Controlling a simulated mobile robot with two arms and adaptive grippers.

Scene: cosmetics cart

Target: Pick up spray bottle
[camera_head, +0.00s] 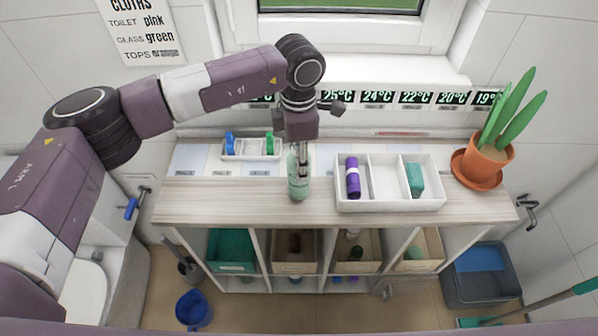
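A pale green bottle (297,187), which looks like the spray bottle, stands upright on the wooden counter (240,200), left of the white divided tray. My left gripper (303,172) points down from above at the bottle's upper part. Its dark fingers overlap the bottle in the picture and cover part of its top. I cannot tell whether the fingers are closed on the bottle or only beside it. My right gripper is not in view.
The white divided tray (389,208) holds a purple roll (352,178) and a teal block (415,179). A small white tray (235,152) with blue and green items is behind left. A potted plant (484,160) stands at right. The counter's left part is clear.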

